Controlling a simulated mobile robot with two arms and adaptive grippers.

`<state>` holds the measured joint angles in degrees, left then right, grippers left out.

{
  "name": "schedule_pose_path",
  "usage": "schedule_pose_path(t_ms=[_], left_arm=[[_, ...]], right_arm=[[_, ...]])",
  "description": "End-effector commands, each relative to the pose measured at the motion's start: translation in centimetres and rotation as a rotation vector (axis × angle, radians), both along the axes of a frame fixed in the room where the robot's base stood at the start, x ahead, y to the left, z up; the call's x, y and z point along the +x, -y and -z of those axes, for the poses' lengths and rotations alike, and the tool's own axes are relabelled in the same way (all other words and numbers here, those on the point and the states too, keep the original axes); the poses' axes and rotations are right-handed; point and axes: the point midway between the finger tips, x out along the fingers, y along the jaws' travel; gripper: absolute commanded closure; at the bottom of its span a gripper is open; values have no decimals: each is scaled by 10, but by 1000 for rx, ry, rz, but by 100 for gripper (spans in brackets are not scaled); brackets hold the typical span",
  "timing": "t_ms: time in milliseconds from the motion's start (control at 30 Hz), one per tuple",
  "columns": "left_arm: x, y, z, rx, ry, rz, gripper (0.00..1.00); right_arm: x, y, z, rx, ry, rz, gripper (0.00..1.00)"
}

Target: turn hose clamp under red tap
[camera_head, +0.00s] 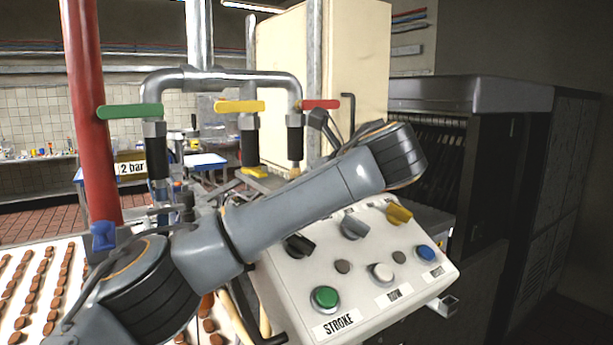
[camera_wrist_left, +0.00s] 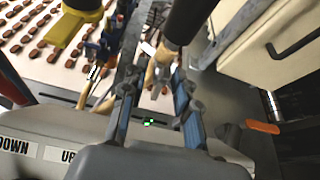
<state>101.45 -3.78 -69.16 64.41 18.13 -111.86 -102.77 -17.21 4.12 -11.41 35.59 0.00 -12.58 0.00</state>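The red tap (camera_head: 320,104) is at the right end of the chrome pipe. A black hose (camera_head: 295,140) hangs below it, with a tan lower end (camera_head: 295,168). My left arm crosses the head view, and its gripper is mostly hidden there; dark finger parts show beside the hose. In the left wrist view my left gripper (camera_wrist_left: 158,90) is open, its blue-padded fingers apart. The black hose (camera_wrist_left: 188,18) and its tan end (camera_wrist_left: 164,54) lie between or just beyond the fingertips; contact cannot be told. The clamp itself is not clear. My right gripper is not in view.
Green (camera_head: 130,111) and yellow (camera_head: 240,106) taps stand left of the red one. A control box (camera_head: 360,275) with knobs and buttons lies below my arm. A red post (camera_head: 88,120) and a cream cabinet (camera_head: 362,60) stand nearby. Rows of brown pieces lie on a white surface (camera_head: 62,300).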

Motion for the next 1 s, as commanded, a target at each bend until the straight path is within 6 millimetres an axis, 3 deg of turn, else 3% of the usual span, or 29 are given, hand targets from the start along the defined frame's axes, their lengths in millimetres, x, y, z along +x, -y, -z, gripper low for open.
schedule_pose_path(t_ms=[200, 367, 733, 1000], left_arm=[[0, 0, 1, 0, 0, 1, 70], [0, 0, 0, 0, 0, 1, 100], [0, 1, 0, 27, -21, 0, 100], [1, 2, 0, 155, -112, 1, 100]], right_arm=[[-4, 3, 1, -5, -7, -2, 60], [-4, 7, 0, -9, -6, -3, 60], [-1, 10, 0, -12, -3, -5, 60], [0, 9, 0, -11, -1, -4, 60]])
